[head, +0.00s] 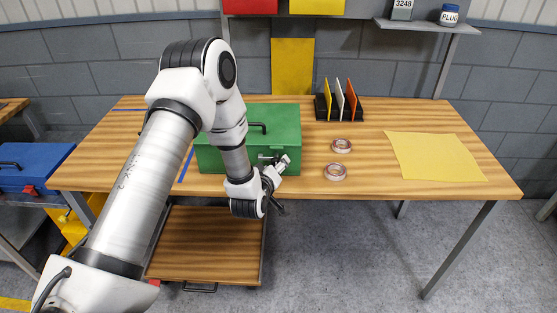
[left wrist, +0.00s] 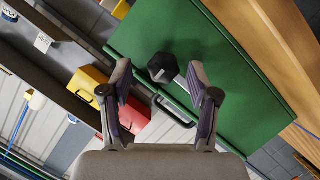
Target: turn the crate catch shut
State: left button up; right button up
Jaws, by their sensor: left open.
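The green crate (head: 285,122) stands on the wooden bench, left of the middle, with a black handle (head: 258,127) on its lid. Its catch (left wrist: 163,68) shows in the left wrist view as a dark faceted knob with a grey bar beside it, against the green front. My left gripper (head: 283,163) is at the crate's front face in the head view. In the left wrist view its two fingers (left wrist: 158,76) are open, one on each side of the catch, with gaps visible. My arm hides part of the crate's front. My right gripper is not in view.
Two tape rolls (head: 335,172) lie right of the crate. A black rack (head: 340,112) with coloured plates stands behind them. A yellow sheet (head: 435,157) lies at the right. Bench surface between tape and sheet is clear. A blue case (head: 32,166) is far left.

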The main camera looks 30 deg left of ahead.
aim_at(277, 163)
pick_arm(q)
jog(key=shift+w+a+f, duration=0.2)
jog(key=shift+w+a, duration=0.2)
jog(key=shift+w, duration=0.15)
jog(key=shift+w+a+f, duration=0.2)
jog(key=shift+w+a, duration=0.15)
jog(key=shift+w, duration=0.2)
jog(key=shift+w+f, duration=0.15)
jog(key=shift+w, duration=0.15)
jog(key=shift+w+d, duration=0.1)
jog(key=shift+w, duration=0.05)
jog(key=shift+d, duration=0.1)
grip_shut()
